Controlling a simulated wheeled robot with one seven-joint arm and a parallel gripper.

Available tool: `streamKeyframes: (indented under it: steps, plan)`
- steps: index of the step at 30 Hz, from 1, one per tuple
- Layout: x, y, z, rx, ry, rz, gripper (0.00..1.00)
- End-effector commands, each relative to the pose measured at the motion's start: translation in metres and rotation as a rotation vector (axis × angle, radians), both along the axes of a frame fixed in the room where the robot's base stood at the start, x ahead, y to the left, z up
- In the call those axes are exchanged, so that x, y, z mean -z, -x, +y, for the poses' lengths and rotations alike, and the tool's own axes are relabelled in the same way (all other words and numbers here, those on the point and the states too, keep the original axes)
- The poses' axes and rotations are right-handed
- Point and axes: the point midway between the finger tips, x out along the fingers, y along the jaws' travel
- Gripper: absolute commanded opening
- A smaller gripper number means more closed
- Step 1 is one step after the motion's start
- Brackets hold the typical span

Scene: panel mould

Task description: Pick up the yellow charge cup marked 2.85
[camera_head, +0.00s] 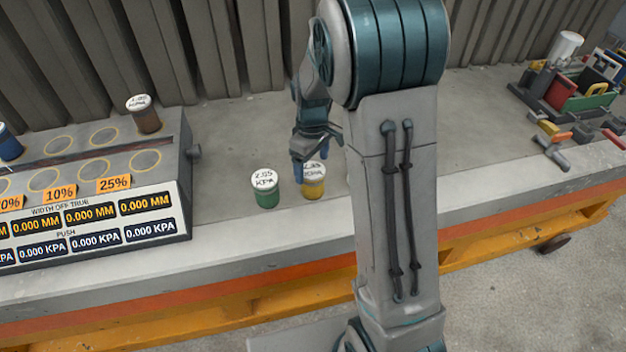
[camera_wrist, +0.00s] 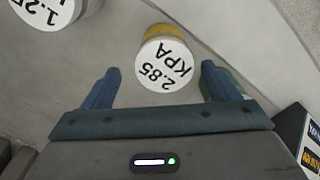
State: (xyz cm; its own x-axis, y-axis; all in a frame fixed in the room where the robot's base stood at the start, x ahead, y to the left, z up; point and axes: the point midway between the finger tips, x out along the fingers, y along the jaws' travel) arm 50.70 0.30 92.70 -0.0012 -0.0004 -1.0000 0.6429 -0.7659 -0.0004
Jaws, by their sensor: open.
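The yellow charge cup (camera_head: 313,186) stands upright on the concrete bench, with a white lid partly hidden by my gripper in the head view. In the wrist view the yellow cup (camera_wrist: 159,62) shows its white lid marked 2.85 KPA. My gripper (camera_wrist: 158,85) is open, its two blue fingers to either side of the lid in that view. In the head view my gripper (camera_head: 304,166) is just above and beside the yellow cup. I cannot tell the exact height gap. Nothing is held.
A green cup (camera_head: 265,190) marked 2.05 KPA stands close left of the yellow one. A brown cup (camera_head: 144,114) and a blue cup (camera_head: 8,142) stand on the gauge box (camera_head: 186,200) at left. A tool tray (camera_head: 565,100) is far right.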

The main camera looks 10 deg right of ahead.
Motion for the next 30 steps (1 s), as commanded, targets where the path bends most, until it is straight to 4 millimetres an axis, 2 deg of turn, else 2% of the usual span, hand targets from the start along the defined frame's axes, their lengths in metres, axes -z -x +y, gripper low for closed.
streamKeyframes:
  steps: [3,10,18,27,29,30]
  plan:
    - [0.015,0.001,0.0,0.0,0.0,0.003,0.82]
    - [0.032,0.003,0.0,0.001,0.0,0.003,0.82]
    - [0.068,0.008,0.001,0.001,0.001,0.001,0.82]
    - [0.073,0.007,0.001,0.001,0.0,-0.001,0.82]
    - [0.073,0.007,0.001,0.001,0.0,-0.001,0.68]
    - [0.073,0.007,0.001,0.001,0.0,-0.001,0.57]
